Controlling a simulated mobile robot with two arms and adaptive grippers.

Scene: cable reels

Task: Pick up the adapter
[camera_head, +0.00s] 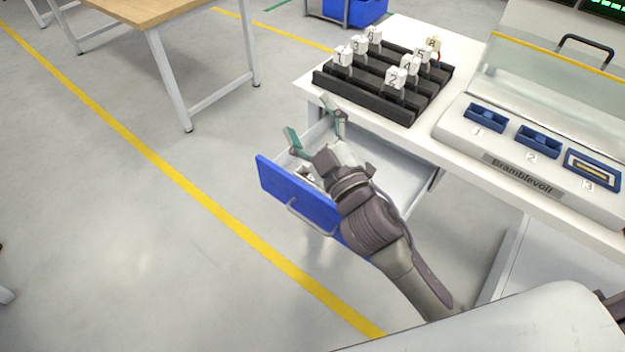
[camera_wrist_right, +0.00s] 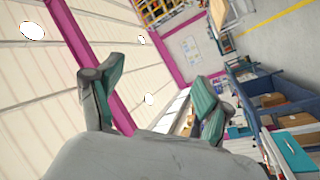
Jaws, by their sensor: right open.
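A blue-fronted drawer (camera_head: 277,184) stands open below the white workbench. A small pale and dark item (camera_head: 306,173) lies inside it near the front, partly hidden by my right arm; I cannot tell whether it is the adapter. My right gripper (camera_head: 311,121) is over the drawer, its teal-tipped fingers spread apart with nothing between them. In the right wrist view the gripper (camera_wrist_right: 158,88) also shows open and empty, facing the room rather than the drawer. My left gripper is not in view.
A black rack (camera_head: 362,93) with several white numbered blocks stands on the workbench (camera_head: 435,145) above the drawer. Right of it is a console (camera_head: 480,150) with numbered blue slots and a clear cover. A wooden table (camera_head: 140,10) stands at the back left.

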